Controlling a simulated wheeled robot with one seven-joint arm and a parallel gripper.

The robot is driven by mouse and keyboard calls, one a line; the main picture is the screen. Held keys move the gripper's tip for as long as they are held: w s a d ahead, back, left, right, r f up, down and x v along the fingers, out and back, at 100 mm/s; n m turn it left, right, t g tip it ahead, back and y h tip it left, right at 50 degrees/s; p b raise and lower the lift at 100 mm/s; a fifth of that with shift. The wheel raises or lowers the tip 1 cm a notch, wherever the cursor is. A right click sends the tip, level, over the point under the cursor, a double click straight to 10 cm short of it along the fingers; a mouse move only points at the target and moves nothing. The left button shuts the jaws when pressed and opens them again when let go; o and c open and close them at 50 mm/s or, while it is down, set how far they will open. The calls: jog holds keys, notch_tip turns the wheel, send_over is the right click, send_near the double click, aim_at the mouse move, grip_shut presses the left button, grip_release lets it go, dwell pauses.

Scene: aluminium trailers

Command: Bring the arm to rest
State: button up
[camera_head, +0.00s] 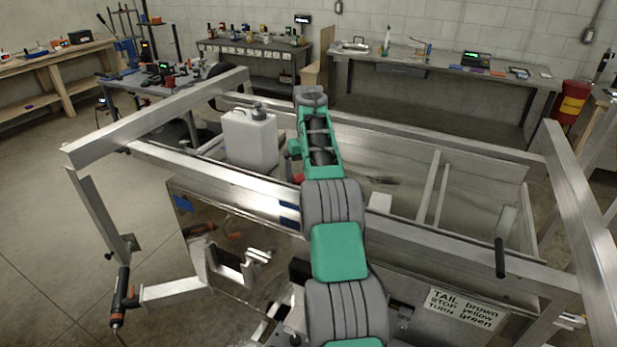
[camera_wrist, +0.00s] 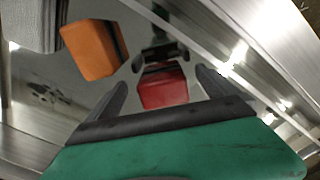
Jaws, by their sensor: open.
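My arm (camera_head: 338,250), green and grey, reaches out from the bottom of the head view over the aluminium trailer frame. Its far end is above the trailer bed, and I cannot make out the jaws there. In the wrist view my gripper (camera_wrist: 161,80) shows its green palm and two dark fingers spread apart. A red block-like thing (camera_wrist: 163,90) shows in the gap between the fingers. I see no finger closed on it, and its distance beyond the tips is unclear.
An orange block (camera_wrist: 92,50) lies near the red one. A white canister (camera_head: 250,138) stands left of my arm in the trailer. Metal rails (camera_head: 220,185) surround the arm. Workbenches (camera_head: 440,65) line the back wall. Floor at the left (camera_head: 50,220) is clear.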

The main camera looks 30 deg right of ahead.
jog(key=r, duration=0.2)
jog(key=shift+a+r+t, duration=0.25)
jog(key=shift+r+t, duration=0.05)
jog(key=shift+r, duration=0.1)
jog(key=shift+n+t+h, duration=0.3)
jog(key=shift+n+t, duration=0.2)
jog(key=shift+t, duration=0.2)
jog(key=s+a+r, duration=0.1)
jog(key=a+r, duration=0.1)
jog(key=a, duration=0.2)
jog(key=s+a+r+b, duration=0.1)
jog(key=s+a+r, duration=0.1)
jog(key=a, duration=0.2)
jog(key=s+a+r, duration=0.2)
jog(key=a, duration=0.3)
jog(key=shift+r, duration=0.25)
jog(key=s+a+f+n+t+b, duration=0.1)
jog(key=s+a+f, duration=0.3)
jog(key=s+a, duration=0.4)
jog(key=s+a+f+n+t+b, duration=0.1)
jog(key=s+a+f, duration=0.4)
jog(key=s, duration=1)
jog(key=a, duration=0.3)
jog(key=shift+a+f+t, duration=0.15)
jog(key=shift+a+t, duration=0.15)
